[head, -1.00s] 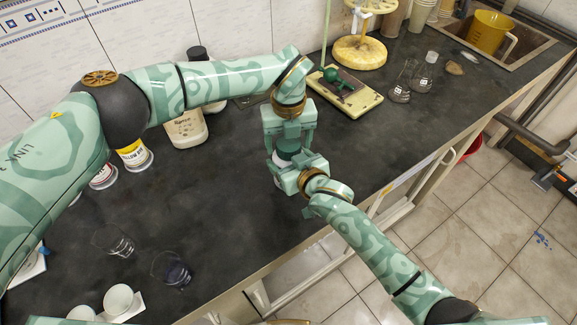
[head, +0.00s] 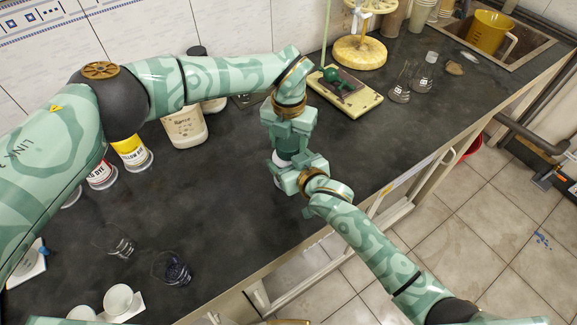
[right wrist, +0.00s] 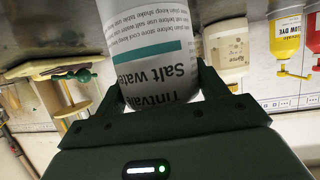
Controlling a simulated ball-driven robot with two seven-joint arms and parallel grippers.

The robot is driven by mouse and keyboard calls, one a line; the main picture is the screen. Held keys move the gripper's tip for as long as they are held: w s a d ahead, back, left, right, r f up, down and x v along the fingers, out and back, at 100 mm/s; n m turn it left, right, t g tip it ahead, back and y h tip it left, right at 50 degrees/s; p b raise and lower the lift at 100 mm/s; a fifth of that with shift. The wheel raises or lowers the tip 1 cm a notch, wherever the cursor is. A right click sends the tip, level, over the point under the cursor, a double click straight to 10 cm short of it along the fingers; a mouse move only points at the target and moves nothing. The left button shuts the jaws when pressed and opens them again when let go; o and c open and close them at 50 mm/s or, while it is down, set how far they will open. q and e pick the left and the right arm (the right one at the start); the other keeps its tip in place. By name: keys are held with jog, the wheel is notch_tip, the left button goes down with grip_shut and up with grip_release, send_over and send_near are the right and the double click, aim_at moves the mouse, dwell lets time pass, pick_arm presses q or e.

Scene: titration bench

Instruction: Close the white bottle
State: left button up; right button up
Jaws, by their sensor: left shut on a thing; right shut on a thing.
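The white bottle (right wrist: 152,55), with a teal stripe and the words "Salt water", fills the upper middle of the right wrist view. My right gripper (right wrist: 160,100) is shut around its body, with a finger on each side. In the head view my right gripper (head: 292,170) hides most of the bottle. My left gripper (head: 290,140) is directly above it, pointing down and shut on a dark green cap (head: 287,154) at the bottle's top. The cap is mostly covered, so I cannot tell how it sits on the neck.
A beige jug (head: 185,128) and dye bottles (head: 131,152) stand to the left. A stand with a green clamp (head: 345,93) and flasks (head: 400,85) are to the right. Glass beakers (head: 173,270) stand near the front left. The counter's front edge is close to my right arm.

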pick_arm(q)
jog(key=o, duration=1.1)
jog(key=shift+c, duration=0.2)
jog(key=shift+r, duration=2.3)
jog(key=shift+c, duration=0.3)
jog(key=shift+r+n, duration=0.3)
jog(key=shift+n, duration=0.3)
notch_tip(320, 180, up, 3)
jog(key=n, duration=0.5)
jog(key=shift+f, duration=0.1)
